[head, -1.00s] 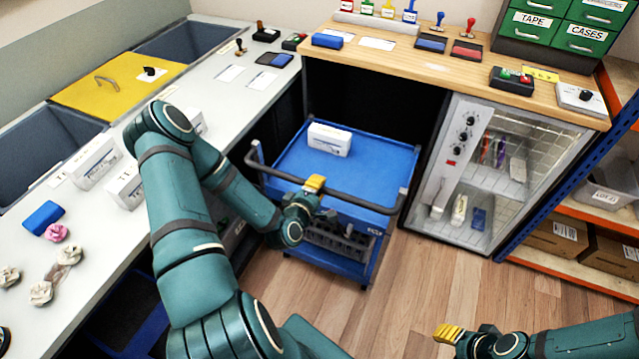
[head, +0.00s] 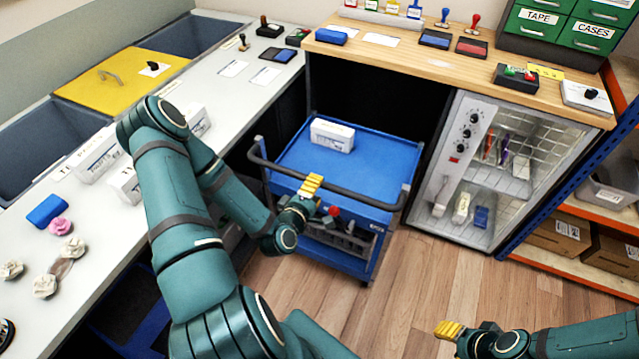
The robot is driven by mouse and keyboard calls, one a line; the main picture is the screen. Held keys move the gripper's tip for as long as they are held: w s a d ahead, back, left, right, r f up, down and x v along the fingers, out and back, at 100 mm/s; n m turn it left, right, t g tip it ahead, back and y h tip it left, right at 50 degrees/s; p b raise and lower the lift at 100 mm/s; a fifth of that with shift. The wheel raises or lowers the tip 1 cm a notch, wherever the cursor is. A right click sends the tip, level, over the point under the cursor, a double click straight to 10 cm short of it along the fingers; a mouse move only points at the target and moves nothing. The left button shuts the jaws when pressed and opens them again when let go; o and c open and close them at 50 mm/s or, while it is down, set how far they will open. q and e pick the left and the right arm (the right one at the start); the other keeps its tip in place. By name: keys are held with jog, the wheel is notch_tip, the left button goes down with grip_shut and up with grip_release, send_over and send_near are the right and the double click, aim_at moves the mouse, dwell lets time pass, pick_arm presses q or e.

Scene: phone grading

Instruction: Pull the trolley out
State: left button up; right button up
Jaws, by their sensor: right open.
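The blue trolley (head: 375,170) stands in the bay under the counter, between the white bench and the glass-fronted cabinet. Its dark push handle (head: 365,197) faces me. A white box (head: 332,134) lies on its top, and a rack of dark items (head: 345,238) sits below. My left gripper (head: 311,186) is at the handle's left half, its yellow fingers overlapping the bar in the head view. I cannot tell whether they touch or enclose it. My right gripper (head: 447,330) is open and empty over the floor at lower right, apart from the trolley.
The wooden floor (head: 420,275) in front of the trolley is clear. The glass-fronted cabinet (head: 480,175) stands close on its right. The white bench (head: 205,85) with boxes is on the left. An orange-edged shelf (head: 560,262) is at far right.

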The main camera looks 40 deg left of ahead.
pick_arm(q)
jog(key=shift+v, duration=1.95)
